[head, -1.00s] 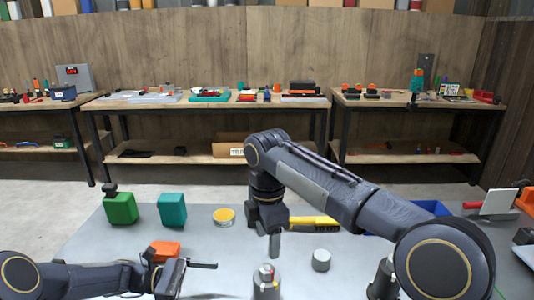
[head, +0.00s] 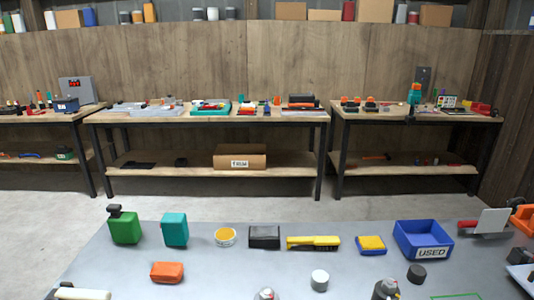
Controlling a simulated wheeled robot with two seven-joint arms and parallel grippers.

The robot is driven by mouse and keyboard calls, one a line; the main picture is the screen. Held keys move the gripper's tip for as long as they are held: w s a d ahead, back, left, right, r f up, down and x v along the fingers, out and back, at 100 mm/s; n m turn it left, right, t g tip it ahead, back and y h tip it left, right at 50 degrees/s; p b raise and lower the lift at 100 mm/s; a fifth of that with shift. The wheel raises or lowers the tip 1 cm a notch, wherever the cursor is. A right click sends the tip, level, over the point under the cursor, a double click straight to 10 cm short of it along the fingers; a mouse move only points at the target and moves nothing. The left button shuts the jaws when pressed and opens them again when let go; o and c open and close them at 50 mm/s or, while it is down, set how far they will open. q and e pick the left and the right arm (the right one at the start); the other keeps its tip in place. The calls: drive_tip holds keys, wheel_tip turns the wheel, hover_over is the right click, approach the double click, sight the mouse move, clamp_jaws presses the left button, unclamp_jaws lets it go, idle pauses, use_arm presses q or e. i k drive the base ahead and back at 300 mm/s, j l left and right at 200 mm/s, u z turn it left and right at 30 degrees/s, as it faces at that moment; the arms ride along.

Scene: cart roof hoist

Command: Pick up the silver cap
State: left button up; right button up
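The silver cap (head: 320,280) is a short, pale cylinder standing on the grey table near its front, right of the middle in the head view. Nothing touches it. Neither of my grippers is in view, so I cannot see where they are or whether they hold anything.
A black cap (head: 416,273) stands right of the silver cap. Behind are a yellow brush (head: 313,243), a black box (head: 264,237) and a blue bin (head: 424,239) marked USED. An orange block (head: 167,272) lies left.

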sight(319, 279)
drive_tip(key=l+u, duration=0.3)
drive_tip(key=u, duration=0.15)
drive_tip(key=i+l+u, duration=0.1)
drive_tip(key=l+u, duration=0.2)
drive_tip(key=u, duration=0.15)
drive_tip(key=l+u, duration=0.3)
drive_tip(key=u, duration=0.15)
